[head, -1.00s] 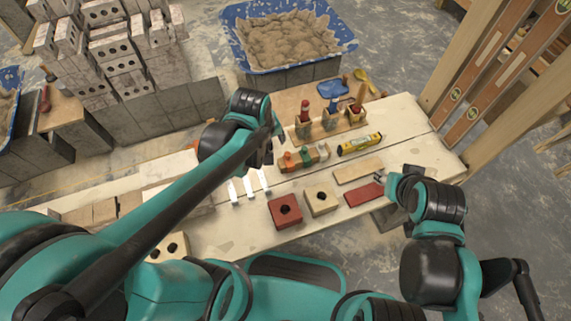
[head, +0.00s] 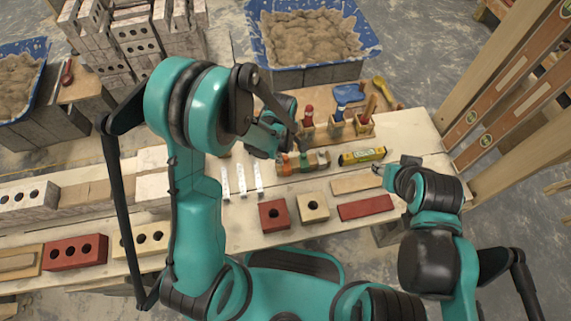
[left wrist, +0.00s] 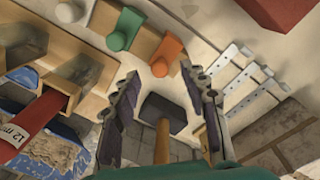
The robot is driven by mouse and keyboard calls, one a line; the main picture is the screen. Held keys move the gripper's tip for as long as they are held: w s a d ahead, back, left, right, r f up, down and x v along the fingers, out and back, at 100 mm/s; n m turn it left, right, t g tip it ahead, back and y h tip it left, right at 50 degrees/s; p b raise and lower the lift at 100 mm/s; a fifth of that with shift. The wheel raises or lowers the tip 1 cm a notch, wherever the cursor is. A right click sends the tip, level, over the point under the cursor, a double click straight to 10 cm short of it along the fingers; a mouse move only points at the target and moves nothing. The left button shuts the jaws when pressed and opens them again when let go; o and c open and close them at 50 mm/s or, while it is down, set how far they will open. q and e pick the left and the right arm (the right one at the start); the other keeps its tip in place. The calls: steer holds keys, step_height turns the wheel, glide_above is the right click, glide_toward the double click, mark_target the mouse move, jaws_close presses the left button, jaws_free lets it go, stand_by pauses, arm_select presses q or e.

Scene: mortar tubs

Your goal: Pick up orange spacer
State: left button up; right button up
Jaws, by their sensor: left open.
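The orange spacer (left wrist: 166,55) is a small peg with a round end on a wooden rack (left wrist: 112,55), beside green and white pegs. It shows small in the head view (head: 284,163), partly blocked by my arm. My left gripper (left wrist: 160,82) is open and empty; the spacer's round end appears just ahead, between the lines of its fingertips. In the head view my left gripper (head: 292,143) is over the rack's left end, partly hidden. My right gripper (head: 383,170) is near the bench's right side; its jaw opening is too small to tell.
A black-headed hammer (left wrist: 165,113) shows between my left fingers, below the spacer. White perforated strips (head: 241,180) lie left of the rack. A tool holder (head: 336,127) stands behind it, a yellow level (head: 362,156) to its right. Red (head: 274,214) and cream blocks (head: 313,207) lie in front.

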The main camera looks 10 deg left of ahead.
mark_target(285, 157)
arm_select(q)
step_height(285, 157, down, 3)
steer(key=shift+w+f+b, duration=0.1)
steer(key=shift+w+b, duration=0.05)
steer(key=shift+b, duration=0.3)
steer(key=shift+c, duration=0.6)
jaws_close()
steer(key=shift+r, duration=0.2)
